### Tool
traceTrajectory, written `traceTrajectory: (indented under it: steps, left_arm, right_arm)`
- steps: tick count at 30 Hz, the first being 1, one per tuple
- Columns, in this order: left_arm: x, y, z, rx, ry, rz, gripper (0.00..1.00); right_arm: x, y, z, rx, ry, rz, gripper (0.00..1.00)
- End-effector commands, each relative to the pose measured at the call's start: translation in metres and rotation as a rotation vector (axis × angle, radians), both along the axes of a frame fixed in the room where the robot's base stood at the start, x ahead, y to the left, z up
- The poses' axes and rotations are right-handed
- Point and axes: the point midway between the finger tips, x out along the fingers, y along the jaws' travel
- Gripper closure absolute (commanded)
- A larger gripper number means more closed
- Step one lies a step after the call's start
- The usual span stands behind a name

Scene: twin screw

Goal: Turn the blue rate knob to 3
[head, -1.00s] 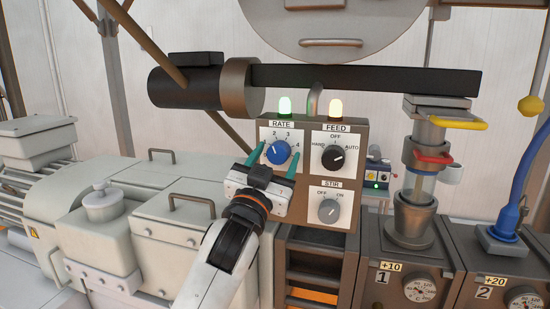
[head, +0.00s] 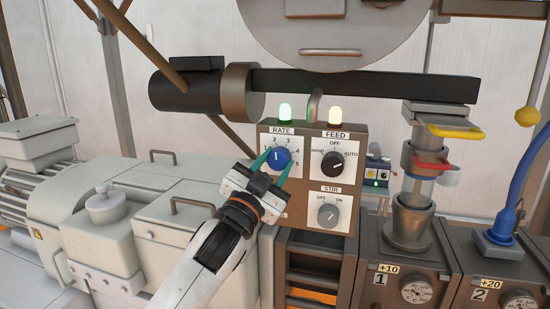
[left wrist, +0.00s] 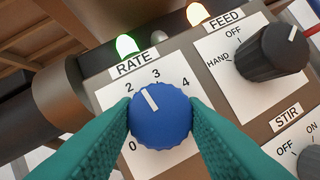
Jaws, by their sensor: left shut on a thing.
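The blue rate knob (head: 281,157) is on the panel under the RATE label. My left gripper (head: 272,165) faces the panel. Its two green fingers are shut on the knob, one on each side, and in the left wrist view they (left wrist: 160,125) touch its left and right edges. The fingers hide some of the dial's lower part. My right gripper is not in view.
The black FEED knob (head: 332,164) is close to the right, its pointer toward AUTO. The grey STIR knob (head: 327,215) is below it. A green lamp (head: 285,113) and a pale yellow lamp (head: 335,115) glow on top of the panel (head: 350,188).

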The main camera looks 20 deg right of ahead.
Motion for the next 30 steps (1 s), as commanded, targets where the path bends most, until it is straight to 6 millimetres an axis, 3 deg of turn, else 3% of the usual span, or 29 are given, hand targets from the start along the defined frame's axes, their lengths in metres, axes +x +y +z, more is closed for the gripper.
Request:
traceTrajectory:
  steps: [3, 15, 30]
  left_arm:
    - [0.001, 0.002, 0.004, 0.09, -0.057, 0.003, 0.85]
    - [0.002, 0.002, 0.004, 0.325, -0.215, 0.002, 0.85]
    - [0.002, 0.002, 0.001, 0.415, -0.277, 0.001, 0.85]
  right_arm:
    - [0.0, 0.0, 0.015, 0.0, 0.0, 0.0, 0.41]
    - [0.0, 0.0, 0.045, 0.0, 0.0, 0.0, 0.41]
    - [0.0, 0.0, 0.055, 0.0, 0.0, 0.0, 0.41]
